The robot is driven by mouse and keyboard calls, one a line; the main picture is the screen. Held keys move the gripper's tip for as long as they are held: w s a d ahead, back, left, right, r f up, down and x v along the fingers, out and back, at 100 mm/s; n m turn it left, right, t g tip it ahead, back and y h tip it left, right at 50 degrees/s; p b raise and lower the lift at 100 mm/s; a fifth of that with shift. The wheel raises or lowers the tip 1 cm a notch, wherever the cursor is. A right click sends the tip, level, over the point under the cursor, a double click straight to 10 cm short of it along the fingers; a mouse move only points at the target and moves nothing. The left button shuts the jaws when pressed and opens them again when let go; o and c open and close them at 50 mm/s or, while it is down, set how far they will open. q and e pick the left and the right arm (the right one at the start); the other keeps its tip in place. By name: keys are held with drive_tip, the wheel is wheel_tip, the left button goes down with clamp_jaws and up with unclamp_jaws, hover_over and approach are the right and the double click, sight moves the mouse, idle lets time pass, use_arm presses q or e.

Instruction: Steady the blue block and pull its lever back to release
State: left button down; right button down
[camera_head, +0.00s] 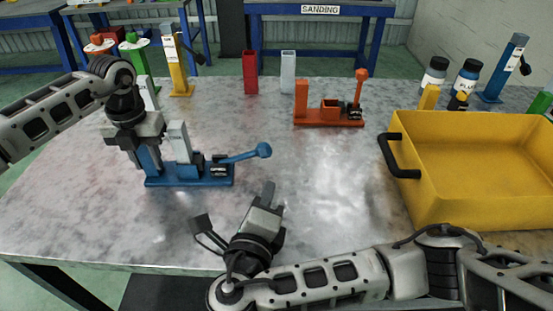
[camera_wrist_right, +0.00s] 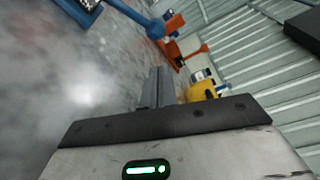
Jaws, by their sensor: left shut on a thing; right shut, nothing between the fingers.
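The blue block (camera_head: 190,178) stands on the table with its blue base flat. Its blue lever (camera_head: 245,155) reaches out to the right and ends in a round knob. A pale grey upright piece (camera_head: 179,142) stands on the block. My left gripper (camera_head: 150,162) is shut on the blue block at its left upright end. My right gripper (camera_head: 268,194) is shut and empty, in front of and below the lever knob, apart from it. In the right wrist view its closed fingers (camera_wrist_right: 157,90) point toward the blue lever (camera_wrist_right: 150,25) at the top.
An orange block (camera_head: 330,115) with an upright lever stands behind to the right. A yellow bin (camera_head: 470,215) fills the right side. Red (camera_head: 250,72) and white (camera_head: 288,72) holders stand at the back. The table's middle (camera_head: 320,180) is clear.

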sight(244, 156)
drive_tip(key=shift+w, duration=0.1)
drive_tip(key=x, duration=1)
drive_tip(key=shift+r, duration=0.15)
drive_tip(key=shift+a+r, duration=0.15)
drive_tip(key=shift+r, duration=0.15)
